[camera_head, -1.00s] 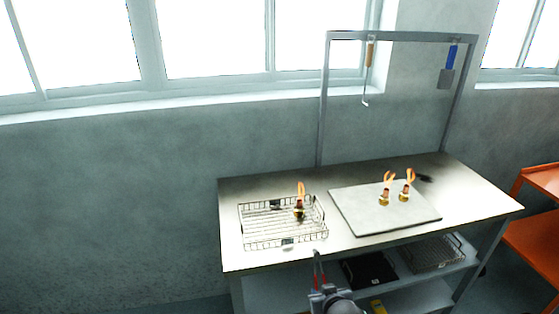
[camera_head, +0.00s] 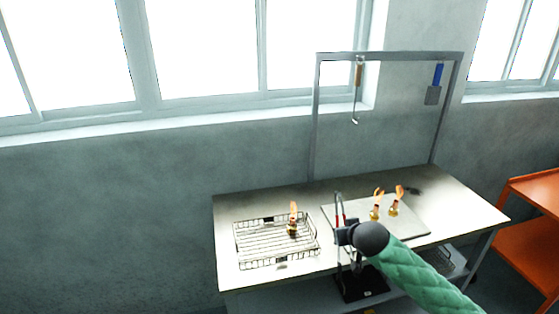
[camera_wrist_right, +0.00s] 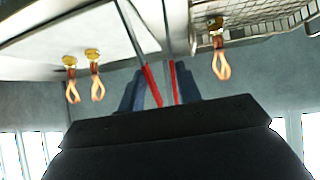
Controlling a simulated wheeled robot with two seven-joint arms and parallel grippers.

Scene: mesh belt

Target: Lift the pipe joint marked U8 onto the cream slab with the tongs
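A brass and copper pipe joint with an orange loop on top (camera_head: 293,221) stands in the wire basket (camera_head: 277,265) at the table's left; it also shows in the right wrist view (camera_wrist_right: 219,50). Two similar joints (camera_head: 376,208) (camera_head: 394,205) stand on the pale slab (camera_head: 352,209) to the right. The U8 mark is not legible on any of them. My right gripper (camera_head: 342,229) is shut on red-gripped metal tongs (camera_head: 337,208), held near the table's front, between basket and slab. The tongs' jaws point away from the gripper, clear of the joints. My left gripper is out of view.
A grey frame (camera_head: 316,120) stands at the table's back, with a hook tool (camera_head: 358,80) and a blue-handled scraper (camera_head: 435,85) hanging from it. The lower shelf holds a black tray (camera_head: 360,285). An orange cart (camera_head: 535,195) stands at right.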

